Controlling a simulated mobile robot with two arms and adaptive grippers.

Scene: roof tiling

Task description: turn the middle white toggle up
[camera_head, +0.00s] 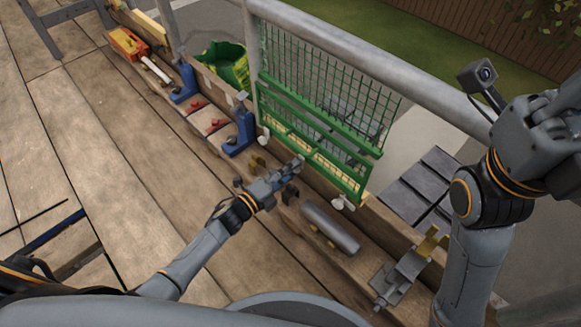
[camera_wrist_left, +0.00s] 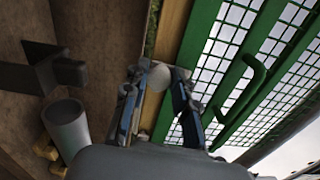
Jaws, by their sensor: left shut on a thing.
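The green mesh gate (camera_head: 315,143) stands along the plank edge. One white toggle (camera_head: 264,138) is at its left end and another white toggle (camera_head: 342,203) is at its lower right end. My left gripper (camera_head: 296,168) is at the gate's lower rail between these two and hides the middle spot in the head view. In the left wrist view a white toggle (camera_wrist_left: 151,108) sits between the two fingers, beside the green frame (camera_wrist_left: 200,45), and the fingers are shut on it. Its exact tilt is hard to tell. My right gripper (camera_head: 552,122) is high at the right, its fingers unclear.
A grey cylinder (camera_head: 330,228) lies on the planks right of my left gripper; it also shows in the wrist view (camera_wrist_left: 66,128). A grey metal bracket (camera_head: 403,275) lies further right. Blue clamps (camera_head: 240,135) stand to the left. A grey rail (camera_head: 370,62) runs above the gate.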

